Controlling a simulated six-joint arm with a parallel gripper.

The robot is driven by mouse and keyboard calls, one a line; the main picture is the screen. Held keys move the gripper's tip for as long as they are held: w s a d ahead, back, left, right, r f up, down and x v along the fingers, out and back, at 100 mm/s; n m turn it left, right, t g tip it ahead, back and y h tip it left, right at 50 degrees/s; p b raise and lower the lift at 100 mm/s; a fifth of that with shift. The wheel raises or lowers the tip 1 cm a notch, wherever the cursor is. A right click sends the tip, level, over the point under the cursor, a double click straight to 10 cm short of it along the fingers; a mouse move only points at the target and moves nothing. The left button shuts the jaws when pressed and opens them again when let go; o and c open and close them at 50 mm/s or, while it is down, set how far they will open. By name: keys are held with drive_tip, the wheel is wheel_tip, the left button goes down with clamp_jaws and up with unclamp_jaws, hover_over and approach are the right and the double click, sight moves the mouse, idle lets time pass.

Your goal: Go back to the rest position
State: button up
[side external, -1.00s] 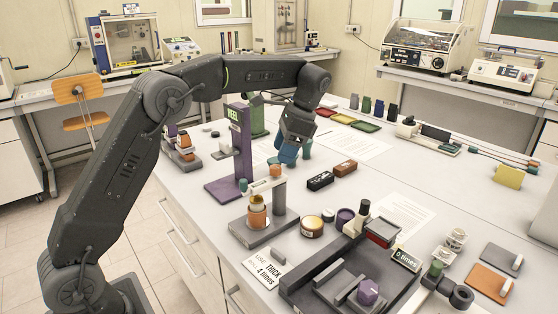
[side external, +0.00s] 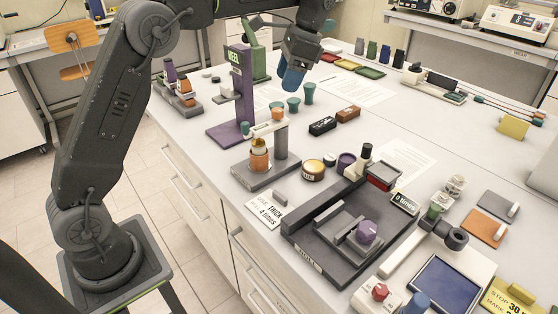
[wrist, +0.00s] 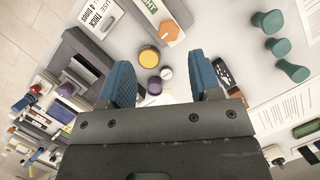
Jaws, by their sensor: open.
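My gripper (side external: 293,80) has blue fingers and hangs above the back middle of the table, pointing down. In the wrist view its two fingers (wrist: 162,82) stand wide apart with nothing between them in their grip. Several teal, waisted pieces (side external: 293,105) stand on the table below and beside the fingers, apart from them as far as I can tell. They also show in the wrist view (wrist: 278,46). The upper part of my arm is cut off by the top of the side view.
A purple stand (side external: 238,95) marked HEEL rises left of my gripper, with a green device (side external: 258,62) behind. A grey stand (side external: 280,142) with orange parts, black (side external: 322,126) and brown (side external: 348,114) boxes, and a dark testing rig (side external: 315,235) are nearer. White table surface lies clear between papers.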

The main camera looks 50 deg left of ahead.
drive_tip(key=s+d+r+n+t, duration=0.1)
drive_tip(key=s+d+r+t, duration=0.2)
drive_tip(key=s, duration=0.4)
drive_tip(key=s+d+f+n+t+h, duration=0.1)
drive_tip(key=s+f+n+t, duration=0.1)
drive_tip(key=s, duration=0.8)
drive_tip(key=s+d+f+n+t+h, duration=0.1)
drive_tip(key=s+d+f+n+t, duration=0.1)
drive_tip(key=s, duration=0.7)
wheel_tip(320, 180, down, 2)
drive_tip(key=shift+s+d+f+n+t, duration=0.3)
drive_tip(key=shift+s+n+t, duration=0.15)
drive_tip(key=shift+t, duration=0.35)
drive_tip(key=shift+w, duration=0.1)
